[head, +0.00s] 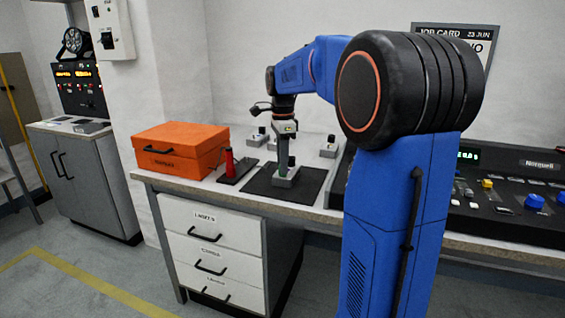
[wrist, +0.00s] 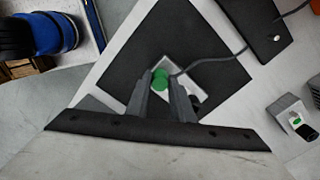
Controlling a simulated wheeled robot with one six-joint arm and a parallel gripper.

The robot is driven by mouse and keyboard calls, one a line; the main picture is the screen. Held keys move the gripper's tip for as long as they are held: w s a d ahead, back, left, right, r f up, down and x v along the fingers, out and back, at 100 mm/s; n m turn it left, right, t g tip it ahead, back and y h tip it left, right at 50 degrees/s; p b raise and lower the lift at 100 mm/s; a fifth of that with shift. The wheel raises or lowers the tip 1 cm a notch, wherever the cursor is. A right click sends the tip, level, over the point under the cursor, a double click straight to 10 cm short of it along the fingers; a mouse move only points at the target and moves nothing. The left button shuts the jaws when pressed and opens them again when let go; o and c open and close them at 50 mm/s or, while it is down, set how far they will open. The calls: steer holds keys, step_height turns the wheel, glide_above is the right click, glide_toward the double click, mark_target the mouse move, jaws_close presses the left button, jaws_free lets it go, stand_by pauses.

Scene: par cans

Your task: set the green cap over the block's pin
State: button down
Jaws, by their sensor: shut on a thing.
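The green cap (wrist: 160,78) shows in the wrist view between the two fingertips of my gripper (wrist: 161,84), which is shut on it. Below and beside the cap lies the pale grey block (wrist: 208,77), partly covered by the fingers and the cap. In the head view the block (head: 286,179) sits on the dark mat (head: 262,184), with my gripper (head: 283,164) pointing down right above it. The pin is not visible. I cannot tell whether the cap touches the pin or hangs above it.
An orange case (head: 180,150) stands left on the bench. A red cylinder on a dark base (head: 229,161) is between the case and the mat. Small grey blocks (head: 258,137) stand behind. A control console (head: 500,200) fills the right. A cable crosses the wrist view.

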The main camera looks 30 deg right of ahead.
steer(key=shift+f, duration=0.15)
steer(key=c, duration=1.5)
jaws_free()
steer(key=shift+o, duration=0.2)
step_height(320, 180, up, 17)
steer(key=shift+r, duration=0.2)
steer(key=s+a+f+n+t, duration=0.1)
steer(key=s+a+f+n, duration=0.4)
steer(key=s+f+n, duration=0.2)
steer(key=s+a+f+n+t, duration=0.2)
steer(key=s+a+f+n, duration=0.3)
steer(key=s+f, duration=0.6)
steer(key=s+a+f+n+t, duration=0.1)
steer(key=s+a+f+n, duration=0.4)
steer(key=s+f+n, duration=0.4)
steer(key=s+f, duration=0.1)
steer(key=s, duration=0.2)
steer(key=shift+s+a+n+t, duration=0.15)
steer(key=shift+a+n+t, duration=0.15)
steer(key=shift+t, duration=0.1)
